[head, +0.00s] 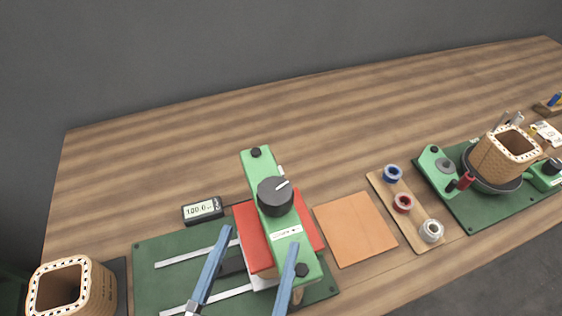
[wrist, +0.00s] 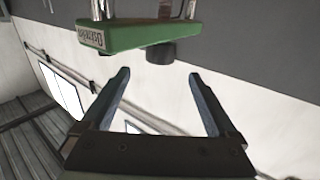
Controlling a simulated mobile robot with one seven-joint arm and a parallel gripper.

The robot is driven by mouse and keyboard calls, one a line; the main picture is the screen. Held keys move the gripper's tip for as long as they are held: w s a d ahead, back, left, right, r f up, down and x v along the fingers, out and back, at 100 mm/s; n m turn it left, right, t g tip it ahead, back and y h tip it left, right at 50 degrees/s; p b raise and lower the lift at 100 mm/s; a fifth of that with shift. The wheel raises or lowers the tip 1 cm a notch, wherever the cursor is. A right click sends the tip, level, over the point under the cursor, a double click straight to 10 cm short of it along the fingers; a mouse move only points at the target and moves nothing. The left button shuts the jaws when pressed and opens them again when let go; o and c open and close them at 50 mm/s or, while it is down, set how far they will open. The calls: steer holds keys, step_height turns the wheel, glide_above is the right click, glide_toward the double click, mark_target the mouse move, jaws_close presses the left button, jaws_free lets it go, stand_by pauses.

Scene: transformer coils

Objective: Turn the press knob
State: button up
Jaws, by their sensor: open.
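The press knob (head: 273,197) is black and round, with a white pointer line toward the upper right in the head view. It sits on the green press bar (head: 288,249) above a red pad. In the wrist view, a dark round piece (wrist: 160,53), which looks like the knob, sits against the green bar (wrist: 150,34), beyond the fingertips. My gripper (head: 258,239) is open, its two blue fingers apart, in front of the press in the head view. The wrist view shows nothing between the fingers (wrist: 159,73). No contact with the knob shows.
A display reading about 100.0 (head: 203,210) stands left of the press. A tan coil former (head: 97,289) is at lower left. An orange sheet (head: 355,228) and a board of spools (head: 420,215) lie right. A winder (head: 440,175) stands far right. The table behind is clear.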

mark_target(280, 178)
steer(key=p+x, duration=0.1)
steer(key=x, duration=1)
steer(key=shift+w+r, duration=0.1)
steer(key=shift+w, duration=0.05)
steer(key=shift+w+d, duration=0.1)
steer(key=shift+w, duration=0.35)
steer(key=c, duration=1.4)
